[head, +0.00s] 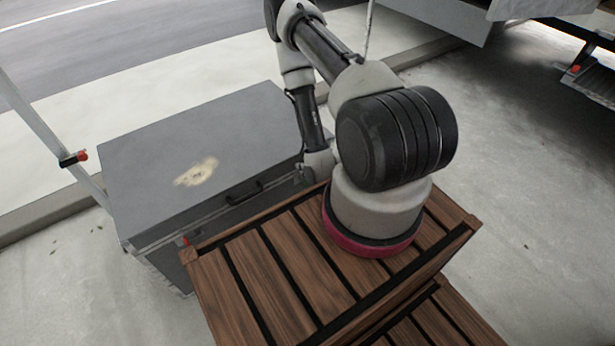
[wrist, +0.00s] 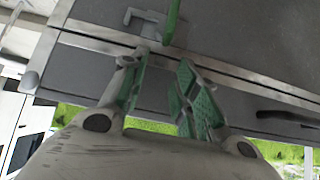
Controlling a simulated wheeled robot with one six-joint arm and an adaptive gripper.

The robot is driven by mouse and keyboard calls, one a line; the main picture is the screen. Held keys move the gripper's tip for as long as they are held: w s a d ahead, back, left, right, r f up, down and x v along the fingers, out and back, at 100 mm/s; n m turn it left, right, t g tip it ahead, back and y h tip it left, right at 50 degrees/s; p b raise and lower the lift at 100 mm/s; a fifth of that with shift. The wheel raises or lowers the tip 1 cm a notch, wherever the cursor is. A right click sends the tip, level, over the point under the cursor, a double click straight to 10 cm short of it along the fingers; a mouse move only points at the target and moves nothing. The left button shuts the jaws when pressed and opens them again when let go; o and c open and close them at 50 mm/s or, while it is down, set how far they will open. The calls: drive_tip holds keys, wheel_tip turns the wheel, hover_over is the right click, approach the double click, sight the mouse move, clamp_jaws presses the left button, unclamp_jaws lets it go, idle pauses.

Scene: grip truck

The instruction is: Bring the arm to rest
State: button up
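My arm in the head view is folded, with its upper part raised and its forearm hanging down beside the grey case (head: 200,150). My gripper does not show clearly there; the arm hides that area. In the wrist view my gripper (wrist: 163,60) has two fingers with green inner pads, set apart with nothing between them. Beyond the fingers is a dark grey surface with metal edging, which looks like the case (wrist: 230,105). A thin green piece (wrist: 172,20) lies beyond the fingertips; I cannot tell what it is.
My arm's round base stands on wooden slats. The case, with a black handle (head: 244,192) and a pale worn patch (head: 197,172), is close on the left. A grey metal body (head: 440,15) is at the upper right. Bare concrete (head: 530,200) lies to the right.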

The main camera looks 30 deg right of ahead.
drive_tip(key=shift+r, duration=1.3)
